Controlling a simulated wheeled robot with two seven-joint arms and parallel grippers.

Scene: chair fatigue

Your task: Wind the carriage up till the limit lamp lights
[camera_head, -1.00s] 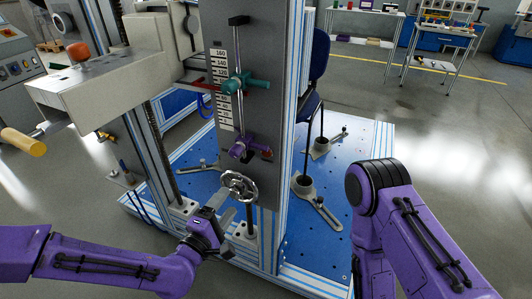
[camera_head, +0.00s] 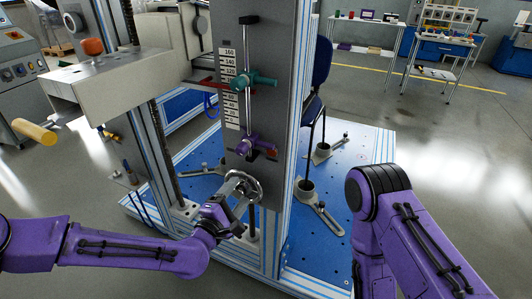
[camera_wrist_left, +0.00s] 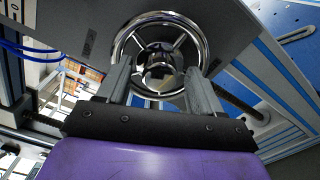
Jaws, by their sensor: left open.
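A chrome spoked handwheel (camera_head: 243,187) sits low on the grey column plate; it also shows in the left wrist view (camera_wrist_left: 160,28). My left gripper (camera_head: 232,202) is at the wheel. In the left wrist view its open fingers (camera_wrist_left: 158,78) are on either side of the wheel's hub; contact cannot be told. The beige carriage (camera_head: 140,82) is at the upper left, its red pointer (camera_head: 208,84) by the white scale (camera_head: 229,90). A teal clamp (camera_head: 250,80) and a purple clamp (camera_head: 250,146) are on the vertical rod. A small dark red part (camera_head: 272,153) beside the purple clamp looks unlit; whether it is the lamp is unclear. My right gripper is out of view.
A blue perforated base plate (camera_head: 340,215) with grey clamp feet (camera_head: 318,205) lies around the column. A dark blue chair (camera_head: 317,75) stands behind it. A yellow cylindrical handle (camera_head: 34,131) sticks out at the left. Open floor lies to the right.

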